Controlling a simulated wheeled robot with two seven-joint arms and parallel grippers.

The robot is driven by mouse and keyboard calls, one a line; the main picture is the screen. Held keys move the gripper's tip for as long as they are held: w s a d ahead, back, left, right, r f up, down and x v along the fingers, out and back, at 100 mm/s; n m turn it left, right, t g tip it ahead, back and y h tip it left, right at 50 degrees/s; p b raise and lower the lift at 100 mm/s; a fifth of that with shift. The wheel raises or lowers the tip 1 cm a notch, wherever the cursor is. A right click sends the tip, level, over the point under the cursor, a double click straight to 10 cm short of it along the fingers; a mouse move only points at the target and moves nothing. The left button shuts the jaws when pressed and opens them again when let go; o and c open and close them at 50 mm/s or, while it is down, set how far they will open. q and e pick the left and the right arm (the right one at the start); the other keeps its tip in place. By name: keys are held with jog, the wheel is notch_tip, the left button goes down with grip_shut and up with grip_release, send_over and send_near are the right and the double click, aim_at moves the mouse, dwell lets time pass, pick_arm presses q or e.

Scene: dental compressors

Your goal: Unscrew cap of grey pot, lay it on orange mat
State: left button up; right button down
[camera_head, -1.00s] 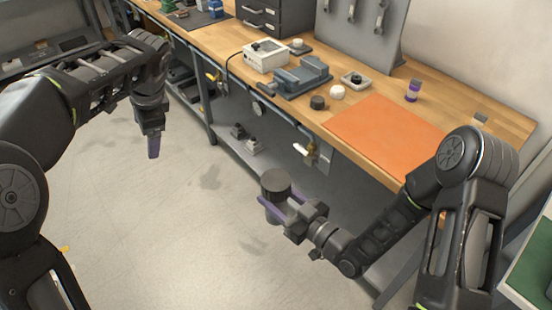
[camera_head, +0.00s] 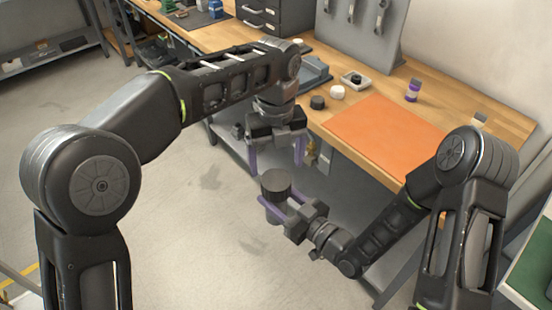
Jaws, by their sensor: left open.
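The grey pot (camera_head: 272,211) with its dark ridged cap (camera_head: 276,183) is upright in the air in front of the bench. My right gripper (camera_head: 277,206) has its purple fingers around the pot's body, below the cap. My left gripper (camera_head: 276,158) is open and empty, pointing down, with its two purple fingers apart. In the picture it is just above the cap, without visible contact. The orange mat (camera_head: 388,133) lies flat and bare on the wooden bench, its right front corner partly behind my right arm.
On the wooden bench (camera_head: 455,95), a black knob-like piece (camera_head: 317,103), a white round piece (camera_head: 337,92), a small tray (camera_head: 355,80) and a purple-and-white bottle (camera_head: 412,90) stand behind the mat. A grey tool panel (camera_head: 358,35) rises at the back. Open floor lies below.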

aim_at(276, 180)
pick_arm(q)
jog(key=shift+f, duration=3.95)
jog(key=shift+c, duration=0.4)
